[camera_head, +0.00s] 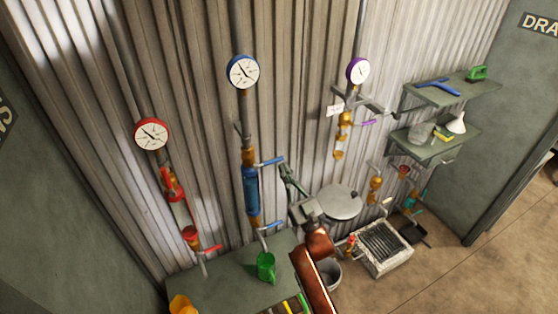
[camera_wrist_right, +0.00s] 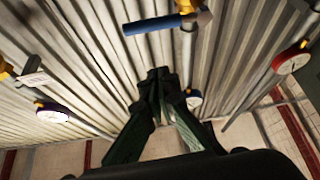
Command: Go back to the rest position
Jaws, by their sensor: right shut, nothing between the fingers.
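My right gripper (camera_head: 284,169) is in front of the corrugated wall, just right of the upper blue lever (camera_head: 269,161) on the blue riser pipe (camera_head: 252,192). Its fingers are closed together and hold nothing. In the right wrist view the shut fingertips (camera_wrist_right: 158,76) point at the wall, with a blue lever (camera_wrist_right: 152,25) above them in the picture. They look apart from the lever, but the depth gap is hard to tell. My right arm comes up from the bottom in the head view. My left gripper is in neither view.
A round grey plate (camera_head: 340,202) is right of my right gripper. Floor farther right is clear.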

